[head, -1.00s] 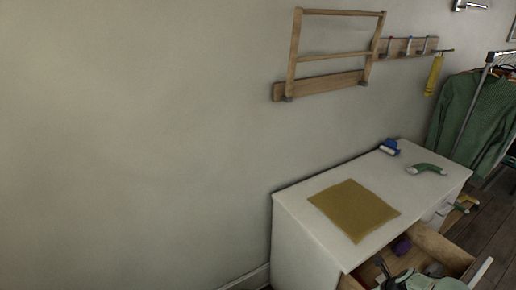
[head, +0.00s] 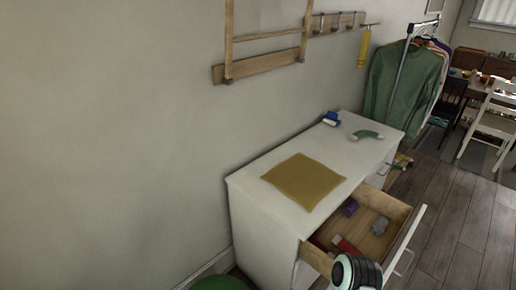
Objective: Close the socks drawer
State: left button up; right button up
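A white dresser (head: 262,232) stands against the wall, right of centre. A wooden drawer with a white front (head: 404,242) is pulled well out of its front side. No label shows that this is the socks drawer. A black and pale part of my arm shows at the bottom edge, in front of the drawer's near corner, hiding part of it. Neither gripper's fingers are in view.
A mustard cloth (head: 303,182), a green curved item (head: 368,135) and a blue-and-white item (head: 331,119) lie on the dresser top. Beyond stand a clothes rack with a green garment (head: 402,80) and a white chair (head: 490,125). The wooden floor (head: 455,225) right of the drawer is clear.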

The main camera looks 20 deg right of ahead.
aim_at(373, 203)
jog(key=k+l, duration=0.25)
jog(key=k+l+z, duration=0.1)
jog(key=z, duration=0.25)
jog(key=l+z, duration=0.15)
jog(key=z, duration=0.2)
jog(key=k+l+z, duration=0.1)
jog(key=z, duration=0.2)
jog(key=l+z, duration=0.1)
jog(key=z, duration=0.5)
jog(key=i+j, duration=0.55)
jog(key=j+u, duration=0.05)
